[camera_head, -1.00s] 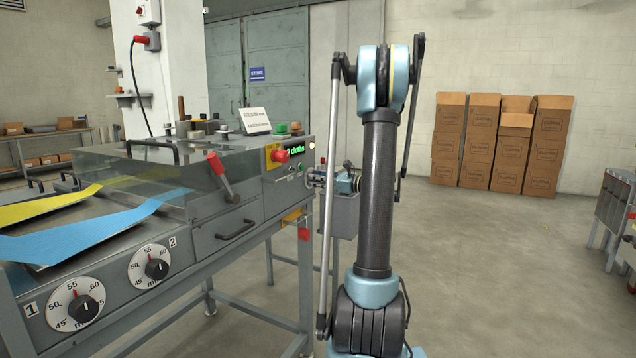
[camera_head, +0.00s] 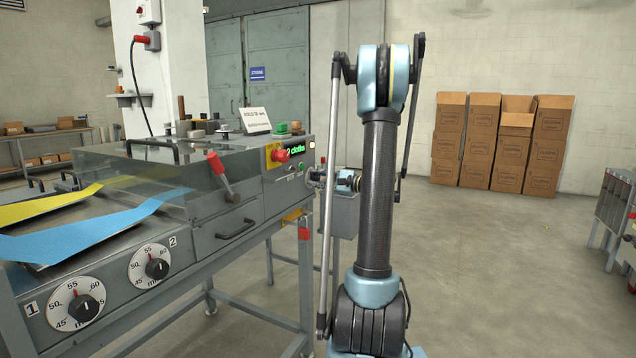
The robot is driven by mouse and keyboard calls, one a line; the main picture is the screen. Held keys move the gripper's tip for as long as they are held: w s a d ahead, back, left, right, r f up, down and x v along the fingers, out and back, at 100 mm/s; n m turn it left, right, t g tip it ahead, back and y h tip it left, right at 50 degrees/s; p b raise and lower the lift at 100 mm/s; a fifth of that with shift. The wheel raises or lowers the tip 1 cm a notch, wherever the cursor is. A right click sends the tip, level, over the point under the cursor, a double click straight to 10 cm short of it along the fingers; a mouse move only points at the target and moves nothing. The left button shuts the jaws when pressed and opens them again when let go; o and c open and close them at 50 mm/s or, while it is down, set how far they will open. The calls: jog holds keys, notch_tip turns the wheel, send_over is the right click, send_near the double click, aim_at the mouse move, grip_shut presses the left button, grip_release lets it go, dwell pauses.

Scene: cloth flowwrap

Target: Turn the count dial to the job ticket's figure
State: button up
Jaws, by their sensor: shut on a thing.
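My gripper (camera_head: 314,178) is small in the view, at the right end of the wrapping machine's front panel (camera_head: 272,196), just below the lit display. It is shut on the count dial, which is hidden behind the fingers. The green display (camera_head: 301,148) reads "cloths" after a figure that looks like 2, partly covered by a red button. The job ticket (camera_head: 254,118) is a white card standing on top of the machine. Its print is too small to read.
A red emergency button (camera_head: 280,155) and a red-handled lever (camera_head: 218,166) stick out from the machine. Two numbered dials marked in mm, dial 1 (camera_head: 76,302) and dial 2 (camera_head: 149,266), sit at the near left.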

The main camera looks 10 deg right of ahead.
jog(key=n, duration=0.5)
jog(key=shift+s+a+f, duration=0.1)
jog(key=shift+s+f, duration=0.1)
jog(key=shift+s, duration=0.05)
dwell(0.5)
jog(key=o, duration=1)
jog(key=shift+w, duration=0.1)
jog(key=shift+o, duration=0.2)
jog(key=v, duration=1.2)
